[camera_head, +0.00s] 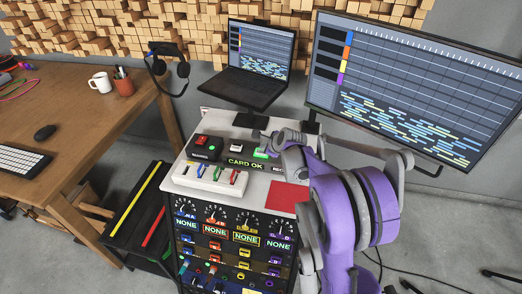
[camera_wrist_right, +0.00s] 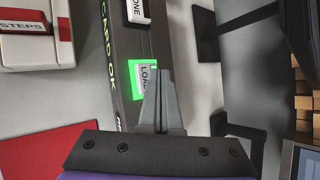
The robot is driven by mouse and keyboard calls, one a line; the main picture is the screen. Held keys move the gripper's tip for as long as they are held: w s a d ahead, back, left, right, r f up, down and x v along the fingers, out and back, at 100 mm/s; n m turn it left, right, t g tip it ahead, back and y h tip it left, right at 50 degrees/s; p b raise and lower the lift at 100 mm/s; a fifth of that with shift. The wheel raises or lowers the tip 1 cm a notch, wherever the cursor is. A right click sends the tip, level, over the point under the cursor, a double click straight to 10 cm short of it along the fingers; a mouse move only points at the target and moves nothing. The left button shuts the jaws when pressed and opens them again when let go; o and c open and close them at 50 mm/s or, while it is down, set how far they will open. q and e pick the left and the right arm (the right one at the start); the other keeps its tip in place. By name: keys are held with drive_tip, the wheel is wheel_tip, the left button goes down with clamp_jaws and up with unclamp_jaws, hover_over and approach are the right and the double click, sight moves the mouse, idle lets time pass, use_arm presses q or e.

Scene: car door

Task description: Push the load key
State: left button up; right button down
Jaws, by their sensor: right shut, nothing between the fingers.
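The load key (camera_wrist_right: 143,80) is a pale key labelled "LOA…" with a bright green lit surround, set in a dark strip. It also shows green in the head view (camera_head: 261,153), beside the "CARD OK" display (camera_head: 243,163). My right gripper (camera_wrist_right: 163,73) is shut and empty. In the wrist view its fingertips overlap the key's right lower part and hide the end of its label. I cannot tell whether they touch it. In the head view the right gripper (camera_head: 272,142) is at the key's right edge. My left gripper is not in view.
A white key ending "ONE" (camera_wrist_right: 134,10) sits on the same strip. A laptop (camera_head: 255,85) stands behind the panel, a large monitor (camera_head: 410,90) at right. A red square (camera_head: 287,197) lies in front.

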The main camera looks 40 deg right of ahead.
drive_tip(key=shift+r+p, duration=1.9)
drive_tip(key=shift+r, duration=1.1)
drive_tip(key=s+a+r+n+g+y+p, duration=0.1)
drive_tip(key=s+a+r+n, duration=0.2)
drive_tip(key=s+a+n, duration=0.45)
drive_tip(key=s+a+r+n+g+p, duration=0.1)
drive_tip(key=s+a+r+n, duration=0.3)
drive_tip(key=a, duration=0.6)
drive_tip(key=s+a+f+n+p, duration=0.1)
drive_tip(key=s+a+n, duration=0.4)
drive_tip(key=s+n, duration=0.3)
drive_tip(key=s+a+f+n+g+p, duration=0.1)
drive_tip(key=s+a+f+n, duration=0.1)
drive_tip(key=s+a+n, duration=0.3)
drive_tip(key=s+n, duration=0.3)
drive_tip(key=shift+s+a+n+g+y, duration=0.25)
drive_tip(key=shift+n+g+y, duration=0.05)
drive_tip(key=shift+n, duration=0.05)
drive_tip(key=shift+f, duration=0.1)
